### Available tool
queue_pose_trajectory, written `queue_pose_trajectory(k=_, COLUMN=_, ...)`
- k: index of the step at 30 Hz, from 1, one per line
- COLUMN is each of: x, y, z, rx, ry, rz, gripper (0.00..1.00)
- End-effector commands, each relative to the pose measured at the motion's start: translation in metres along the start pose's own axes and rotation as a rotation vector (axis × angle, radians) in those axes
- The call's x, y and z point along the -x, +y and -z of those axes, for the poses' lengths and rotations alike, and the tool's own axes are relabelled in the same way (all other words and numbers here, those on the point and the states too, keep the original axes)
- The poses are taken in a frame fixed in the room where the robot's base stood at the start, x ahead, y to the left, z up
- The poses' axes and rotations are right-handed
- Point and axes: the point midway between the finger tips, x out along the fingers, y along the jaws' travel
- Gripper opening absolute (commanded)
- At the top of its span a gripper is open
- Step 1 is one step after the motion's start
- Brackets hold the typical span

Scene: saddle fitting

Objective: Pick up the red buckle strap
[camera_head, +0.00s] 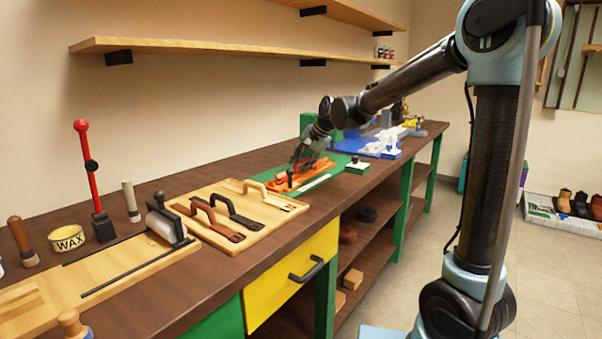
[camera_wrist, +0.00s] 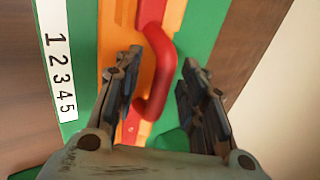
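The red buckle strap (camera_wrist: 160,70) shows in the wrist view as a raised, curved red handle over an orange and yellow base (camera_wrist: 118,30). My gripper (camera_wrist: 161,58) is open, with one dark finger on each side of the handle. A gap shows at the right finger; whether the left finger touches is unclear. In the head view my gripper (camera_head: 302,157) points down over the orange piece (camera_head: 284,185) on the green mat (camera_head: 340,172). The red handle is hard to make out there, partly hidden by my fingers.
A white numbered strip (camera_wrist: 57,60) lies left of the base. A wooden board (camera_head: 262,232) with tan, black and brown straps lies nearer on the bench. A red-handled lever (camera_head: 85,150) stands at left. Blue fixtures (camera_head: 372,143) stand beyond the mat.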

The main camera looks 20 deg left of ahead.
Motion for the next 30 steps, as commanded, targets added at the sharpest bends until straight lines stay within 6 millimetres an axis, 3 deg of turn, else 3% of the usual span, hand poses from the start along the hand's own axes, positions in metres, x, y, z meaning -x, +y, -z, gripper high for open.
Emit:
queue_pose_trajectory(k=2, x=0.000, y=0.000, z=0.000, rx=0.000, ry=0.000, rz=0.000, gripper=0.33)
queue_pose_trajectory(k=6, x=0.000, y=0.000, z=0.000, rx=0.000, ry=0.000, rz=0.000, gripper=0.02)
queue_pose_trajectory(k=7, x=0.000, y=0.000, z=0.000, rx=0.000, ry=0.000, rz=0.000, gripper=0.00)
queue_pose_trajectory(k=20, x=0.005, y=-0.003, z=0.000, rx=-0.001, ry=0.000, rz=0.000, gripper=0.00)
queue_pose_trajectory(k=30, x=0.049, y=-0.033, z=0.001, rx=-0.001, ry=0.000, rz=0.000, gripper=0.00)
